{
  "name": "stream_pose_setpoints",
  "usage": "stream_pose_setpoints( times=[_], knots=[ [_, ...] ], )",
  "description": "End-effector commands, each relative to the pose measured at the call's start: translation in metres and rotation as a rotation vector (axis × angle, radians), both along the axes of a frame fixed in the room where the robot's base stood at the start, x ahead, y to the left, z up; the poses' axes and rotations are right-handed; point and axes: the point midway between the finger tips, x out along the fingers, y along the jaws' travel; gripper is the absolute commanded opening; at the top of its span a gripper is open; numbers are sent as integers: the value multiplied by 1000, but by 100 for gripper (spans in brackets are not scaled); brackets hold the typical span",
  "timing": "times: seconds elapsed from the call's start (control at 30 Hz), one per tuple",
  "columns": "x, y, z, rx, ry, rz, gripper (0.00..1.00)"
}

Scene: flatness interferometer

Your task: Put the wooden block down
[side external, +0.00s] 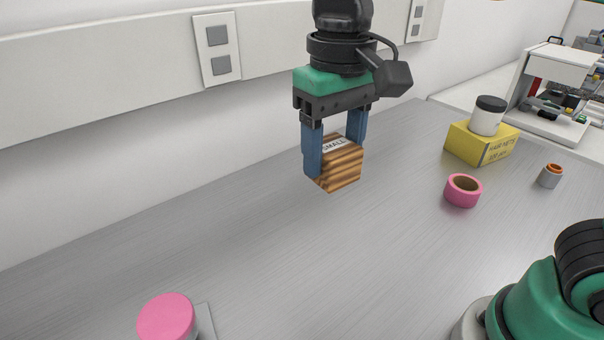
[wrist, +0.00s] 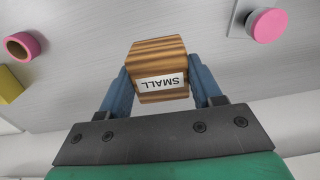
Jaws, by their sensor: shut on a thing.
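The wooden block (side external: 340,170) has striped brown grain and a white label reading SMALL. My gripper (side external: 335,158) is shut on it, with one blue finger on each side. In the side external view the block hangs between the fingertips over the grey table (side external: 250,240), towards the back wall; the gap beneath it is hard to judge. In the wrist view the block (wrist: 158,62) sits between the blue fingers of my gripper (wrist: 160,85), its label upside down.
A pink tape ring (side external: 462,191), a yellow box (side external: 480,145) with a white jar (side external: 487,116) on top, and a small grey cylinder (side external: 550,176) stand to the right. A pink round-topped thing (side external: 167,317) is at front left. The table's middle is clear.

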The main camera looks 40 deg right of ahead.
Motion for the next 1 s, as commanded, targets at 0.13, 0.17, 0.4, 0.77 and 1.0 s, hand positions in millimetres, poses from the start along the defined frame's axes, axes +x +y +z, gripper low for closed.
stream_pose_setpoints(
  times=[0.13, 0.17, 0.4, 0.77, 1.0],
  knots=[
    [17, 39, -3, 0, 0, 37, 7],
    [19, 45, -4, 0, 0, 42, 7],
    [26, 69, -18, 0, 0, 56, 7],
    [25, 68, -101, 0, 0, 55, 7],
    [25, 68, -153, 0, 0, 55, 7]
  ],
)
